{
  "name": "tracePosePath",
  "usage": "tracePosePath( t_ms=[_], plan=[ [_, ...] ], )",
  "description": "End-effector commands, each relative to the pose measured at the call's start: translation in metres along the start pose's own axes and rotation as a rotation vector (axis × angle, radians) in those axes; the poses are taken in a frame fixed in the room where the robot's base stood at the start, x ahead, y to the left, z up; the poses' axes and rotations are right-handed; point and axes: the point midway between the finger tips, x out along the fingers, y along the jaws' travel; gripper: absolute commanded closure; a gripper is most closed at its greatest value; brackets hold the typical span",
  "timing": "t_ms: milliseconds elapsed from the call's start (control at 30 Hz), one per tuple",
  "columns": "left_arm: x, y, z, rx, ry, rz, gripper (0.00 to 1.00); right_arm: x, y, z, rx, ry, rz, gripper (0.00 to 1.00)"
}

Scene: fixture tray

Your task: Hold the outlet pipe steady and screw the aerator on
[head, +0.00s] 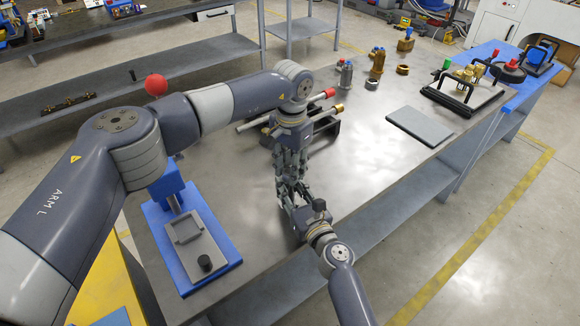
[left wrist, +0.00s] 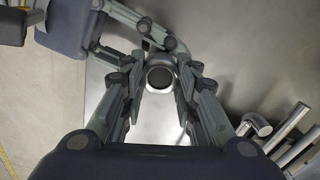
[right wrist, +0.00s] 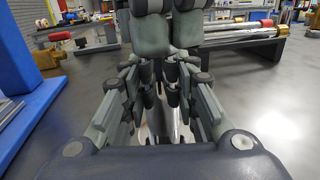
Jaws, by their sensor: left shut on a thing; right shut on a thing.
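My left gripper (head: 285,190) reaches down from above and meets my right gripper (head: 300,198) over the middle of the bench. In the left wrist view, the left fingers are closed around a round piece with a silver rim and dark centre, which looks like the aerator (left wrist: 160,77). The right fingers come in beside it from the upper left. In the right wrist view, my right gripper (right wrist: 160,105) is shut on a shiny upright metal piece, apparently the outlet pipe (right wrist: 165,128). The fingers hide most of both parts, so I cannot tell how they are joined.
A dark rack with metal rods (head: 322,118) stands just behind the grippers. A grey plate (head: 420,127) and several metal fittings (head: 377,64) lie farther back. A blue-based fixture (head: 195,240) stands at the left. The bench to the right of the grippers is clear.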

Motion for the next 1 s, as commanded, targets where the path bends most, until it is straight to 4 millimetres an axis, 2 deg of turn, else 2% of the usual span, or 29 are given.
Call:
tracePosePath(
  t_ms=[200, 233, 300, 667, 1000],
  plan=[
    [-0.002, -0.003, -0.002, -0.005, 0.007, -0.005, 0.86, -0.001, 0.001, -0.003, 0.002, 0.006, 0.002, 1.0],
    [-0.002, -0.003, -0.002, -0.005, 0.007, -0.005, 0.65, -0.001, 0.001, -0.003, 0.002, 0.006, 0.002, 1.0],
    [-0.002, -0.003, -0.001, -0.005, 0.007, -0.005, 0.52, -0.001, 0.001, -0.003, 0.002, 0.006, 0.002, 1.0],
    [-0.003, -0.001, -0.001, -0.004, 0.002, -0.001, 0.52, -0.001, 0.001, -0.003, 0.003, 0.006, 0.001, 1.0],
    [-0.041, -0.001, -0.001, -0.004, 0.003, -0.001, 0.52, -0.001, 0.001, -0.003, 0.003, 0.005, 0.001, 1.0]
  ],
)
